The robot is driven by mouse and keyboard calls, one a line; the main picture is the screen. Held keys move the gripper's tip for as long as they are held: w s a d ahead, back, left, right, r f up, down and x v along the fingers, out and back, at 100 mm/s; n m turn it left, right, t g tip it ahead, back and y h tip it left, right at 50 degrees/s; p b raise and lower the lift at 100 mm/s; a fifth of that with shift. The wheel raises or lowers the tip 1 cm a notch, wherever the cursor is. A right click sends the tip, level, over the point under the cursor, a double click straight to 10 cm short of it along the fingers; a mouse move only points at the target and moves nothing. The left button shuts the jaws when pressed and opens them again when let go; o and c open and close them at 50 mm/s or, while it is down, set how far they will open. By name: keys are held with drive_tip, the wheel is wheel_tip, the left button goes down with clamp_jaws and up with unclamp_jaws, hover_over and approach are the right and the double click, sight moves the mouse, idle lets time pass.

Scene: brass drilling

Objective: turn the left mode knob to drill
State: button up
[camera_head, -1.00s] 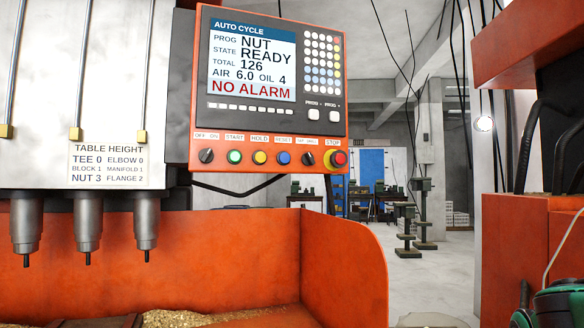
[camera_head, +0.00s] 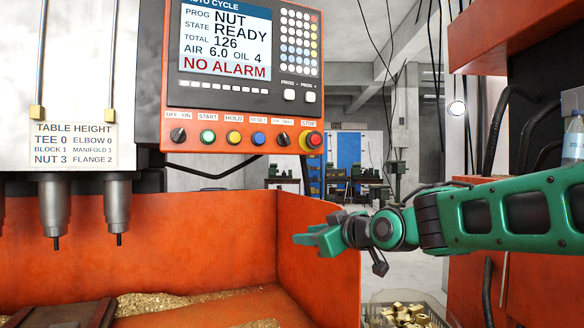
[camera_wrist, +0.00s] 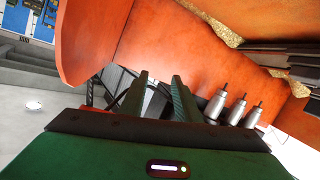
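The orange control panel (camera_head: 172,80) hangs at the upper middle of the head view. It carries a black knob (camera_head: 283,139) between the blue button and the red stop button, under a small label that seems to read TAP DRILL. A second black knob (camera_head: 178,135) sits at the far left under OFF ON. I cannot tell either pointer's exact setting. My gripper (camera_head: 300,239) is below and right of the panel, apart from both knobs. In the wrist view my gripper (camera_wrist: 160,80) has its two fingers spread with nothing between them. No knob shows there.
An orange guard wall (camera_head: 318,240) stands below the panel, close to my gripper. Drill spindles (camera_head: 118,213) hang at the left. A crate of brass parts (camera_head: 402,316) sits below my arm. An orange cabinet (camera_head: 470,270) stands at the right.

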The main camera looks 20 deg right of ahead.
sight(287, 140)
wheel_tip(287, 140, up, 20)
drive_tip(key=w+d+n+t+y, duration=0.2)
drive_tip(key=n+t+y, duration=0.15)
drive_tip(key=t, duration=0.25)
drive_tip(key=shift+h, duration=0.25)
drive_tip(key=x, duration=1)
drive_tip(key=shift+w+a, duration=0.15)
drive_tip(key=shift+w, duration=0.25)
